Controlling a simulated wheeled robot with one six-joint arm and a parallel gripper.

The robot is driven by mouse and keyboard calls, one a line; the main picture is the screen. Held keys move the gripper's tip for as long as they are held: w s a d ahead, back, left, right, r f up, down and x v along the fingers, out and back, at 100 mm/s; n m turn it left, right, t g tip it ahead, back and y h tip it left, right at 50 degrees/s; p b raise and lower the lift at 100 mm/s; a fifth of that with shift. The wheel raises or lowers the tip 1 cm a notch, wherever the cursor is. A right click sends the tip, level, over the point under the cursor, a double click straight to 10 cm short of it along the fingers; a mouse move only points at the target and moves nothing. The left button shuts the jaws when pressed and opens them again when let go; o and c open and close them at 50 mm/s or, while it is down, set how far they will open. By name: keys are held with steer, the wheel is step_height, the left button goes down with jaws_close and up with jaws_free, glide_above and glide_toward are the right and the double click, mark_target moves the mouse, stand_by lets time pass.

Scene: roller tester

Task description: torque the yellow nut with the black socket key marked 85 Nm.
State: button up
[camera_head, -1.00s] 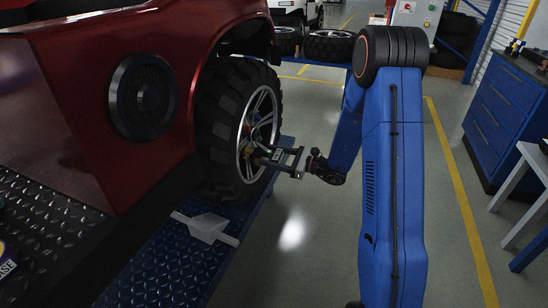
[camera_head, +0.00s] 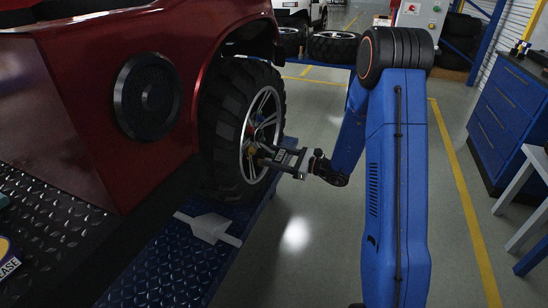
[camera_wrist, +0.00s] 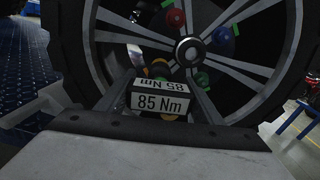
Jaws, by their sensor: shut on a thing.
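My gripper (camera_head: 277,157) is at the front wheel of the red vehicle, its fingers pointing at the rim. It is shut on the black socket key (camera_wrist: 161,101), whose white labels read 85 Nm in the wrist view. The key points at the wheel (camera_head: 229,135). A yellow nut (camera_wrist: 159,66) shows just past the key, mostly hidden by it. I cannot tell whether the socket sits around the nut or only close to it.
A blue ramp (camera_head: 175,262) with a grey wheel chock (camera_head: 209,228) lies below the wheel. A blue tool cabinet (camera_head: 508,115) and a pale table frame (camera_head: 525,190) stand at the right. Loose tyres (camera_head: 333,46) lie behind. The floor right of the wheel is clear.

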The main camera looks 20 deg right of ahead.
mark_target(284, 159)
steer(key=shift+x, duration=1.7)
stand_by(0.6)
steer(key=m, duration=0.3)
steer(key=shift+m, duration=0.4)
steer(key=shift+n, duration=0.4)
steer(key=shift+v, duration=1.55)
steer(key=shift+v, duration=2)
